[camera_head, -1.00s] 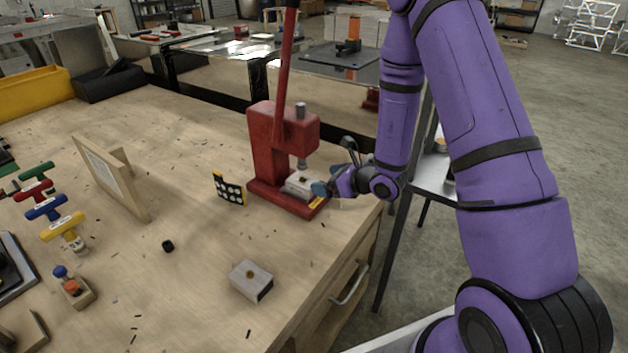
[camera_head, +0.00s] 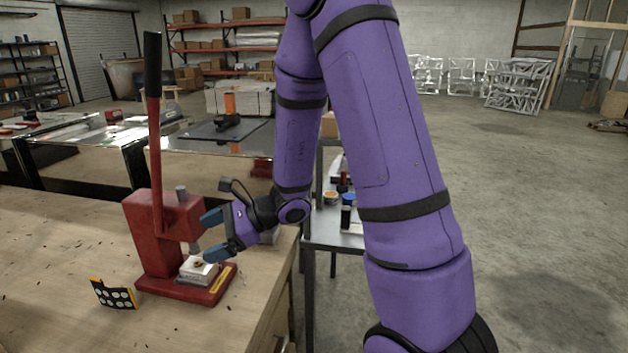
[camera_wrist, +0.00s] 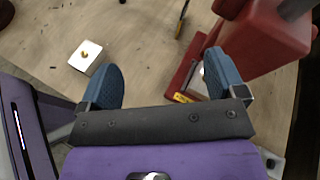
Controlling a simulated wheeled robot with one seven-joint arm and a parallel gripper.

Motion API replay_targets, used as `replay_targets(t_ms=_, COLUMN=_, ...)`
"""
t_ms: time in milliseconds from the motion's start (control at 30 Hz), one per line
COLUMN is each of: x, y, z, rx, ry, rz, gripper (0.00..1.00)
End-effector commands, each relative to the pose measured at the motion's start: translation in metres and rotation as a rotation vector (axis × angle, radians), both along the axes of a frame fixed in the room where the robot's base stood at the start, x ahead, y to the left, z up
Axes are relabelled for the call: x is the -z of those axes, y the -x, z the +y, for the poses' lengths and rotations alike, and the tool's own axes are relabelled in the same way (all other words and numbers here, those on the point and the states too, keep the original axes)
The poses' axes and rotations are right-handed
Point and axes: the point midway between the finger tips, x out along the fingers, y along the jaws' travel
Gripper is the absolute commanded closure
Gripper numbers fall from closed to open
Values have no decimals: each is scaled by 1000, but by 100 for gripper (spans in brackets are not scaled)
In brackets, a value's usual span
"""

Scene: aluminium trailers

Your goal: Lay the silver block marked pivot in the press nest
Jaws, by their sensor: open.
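A silver block (camera_head: 198,268) with a brass-coloured centre sits in the nest on the base of the red press (camera_head: 160,240), under the ram. No marking is legible on it, and I cannot tell if it is fully seated. My gripper (camera_head: 213,235) is open and empty, its blue fingers just above and right of the block; it also shows in the wrist view (camera_wrist: 163,80). There the right finger hides most of the nest. A second silver block (camera_wrist: 85,57) with a brass-coloured centre lies on the bench beyond the left finger.
The press's tall lever (camera_head: 154,150) rises left of my gripper. A dotted card (camera_head: 115,294) stands on the bench left of the press. A metal side table (camera_head: 330,232) with bottles is beyond the bench's right edge. The bench left of the press is mostly clear.

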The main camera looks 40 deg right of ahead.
Motion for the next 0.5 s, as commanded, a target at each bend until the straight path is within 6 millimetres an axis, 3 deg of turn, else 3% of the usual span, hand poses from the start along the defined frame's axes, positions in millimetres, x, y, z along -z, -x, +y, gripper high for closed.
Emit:
replay_targets(t_ms=33, x=-15, y=9, z=6, rx=-61, ry=30, rz=-37, gripper=11)
replay_targets(t_ms=200, x=-51, y=44, z=20, rx=-270, ry=150, rz=-144, gripper=11)
replay_targets(t_ms=500, x=-95, y=109, z=25, rx=-603, ry=421, rz=-339, gripper=11)
